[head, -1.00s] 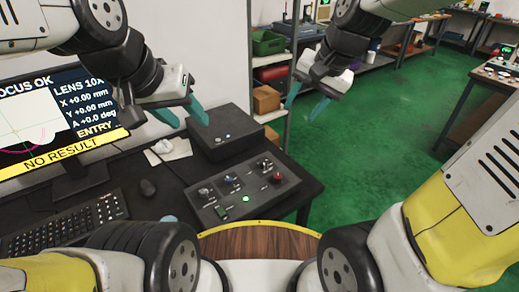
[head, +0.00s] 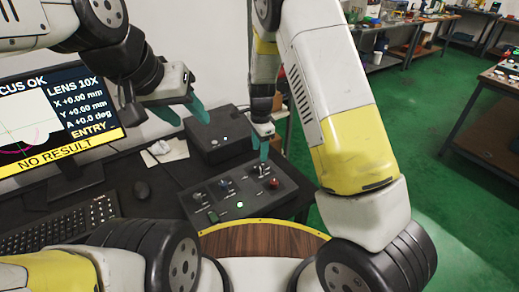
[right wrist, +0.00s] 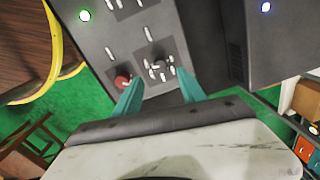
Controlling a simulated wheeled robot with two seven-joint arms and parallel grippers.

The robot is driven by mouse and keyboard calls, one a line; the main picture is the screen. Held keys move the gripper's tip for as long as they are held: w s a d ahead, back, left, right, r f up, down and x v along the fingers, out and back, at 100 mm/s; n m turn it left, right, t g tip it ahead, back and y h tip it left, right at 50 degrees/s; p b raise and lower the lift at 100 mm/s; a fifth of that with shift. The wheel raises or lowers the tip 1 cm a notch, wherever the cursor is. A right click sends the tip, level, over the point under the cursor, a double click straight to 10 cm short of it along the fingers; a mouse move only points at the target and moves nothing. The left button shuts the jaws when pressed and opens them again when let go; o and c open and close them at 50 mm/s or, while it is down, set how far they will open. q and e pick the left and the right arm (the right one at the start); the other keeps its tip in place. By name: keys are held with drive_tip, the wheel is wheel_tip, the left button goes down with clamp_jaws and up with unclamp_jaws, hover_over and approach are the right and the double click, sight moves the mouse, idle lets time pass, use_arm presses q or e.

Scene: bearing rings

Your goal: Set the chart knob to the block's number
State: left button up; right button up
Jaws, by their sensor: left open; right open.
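My right gripper (head: 264,152) points down over the panel's far right part. In the right wrist view its open teal fingers (right wrist: 160,84) stand either side of a grey knob (right wrist: 158,68), a little short of it or around its near edge; I cannot tell if they touch. A red knob (right wrist: 122,80) is beside the left finger. My left gripper (head: 188,113) is open and empty above the desk. Which knob is the chart knob is unreadable. No numbered block is seen.
A monitor (head: 58,115) reads "NO RESULT" and "LENS 10X". A dark box (head: 215,135) stands behind the panel. A wooden, yellow-edged surface (head: 262,240) is in front.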

sight(259, 167)
wheel_tip(259, 167, down, 8)
drive_tip(key=shift+w+a+r, duration=0.1)
drive_tip(key=shift+w, duration=0.05)
drive_tip(key=shift+c, duration=0.5)
clamp_jaws()
